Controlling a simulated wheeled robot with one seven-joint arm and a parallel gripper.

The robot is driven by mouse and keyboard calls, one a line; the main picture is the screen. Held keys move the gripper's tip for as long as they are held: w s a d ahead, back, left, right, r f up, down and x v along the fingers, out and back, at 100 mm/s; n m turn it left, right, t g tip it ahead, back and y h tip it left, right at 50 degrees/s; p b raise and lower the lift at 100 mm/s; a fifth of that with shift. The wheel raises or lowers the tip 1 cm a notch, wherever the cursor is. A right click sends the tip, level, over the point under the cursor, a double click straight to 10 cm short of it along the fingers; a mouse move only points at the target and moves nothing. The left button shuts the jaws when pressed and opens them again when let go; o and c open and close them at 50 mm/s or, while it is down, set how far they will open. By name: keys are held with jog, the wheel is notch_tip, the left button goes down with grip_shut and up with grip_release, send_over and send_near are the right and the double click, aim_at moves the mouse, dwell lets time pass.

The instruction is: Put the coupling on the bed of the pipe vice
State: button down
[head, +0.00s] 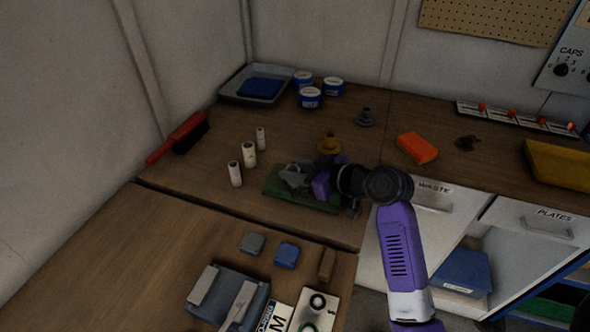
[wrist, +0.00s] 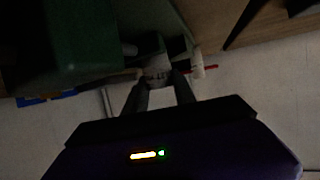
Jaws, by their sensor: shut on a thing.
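The pipe vice, with its green base (head: 290,187) and grey upper parts (head: 296,174), sits near the front edge of the back bench. My gripper (head: 318,185) is over its right side in the head view. In the dark wrist view, my gripper (wrist: 158,84) is shut on a small grey piece, which looks like the coupling (wrist: 157,72). A large green part (wrist: 70,40), seemingly of the vice, fills the upper left there. The coupling is hidden or too small to pick out in the head view. I cannot tell whether it touches the bed.
An orange block (head: 417,147) lies to the right. Blue-and-white tubs (head: 311,98) and a grey tray (head: 235,88) are at the back.

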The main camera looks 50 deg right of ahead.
jog(key=c, duration=1)
grip_release()
jog(key=shift+r, duration=0.1)
jog(key=v, duration=1.2)
jog(key=shift+b, duration=0.3)
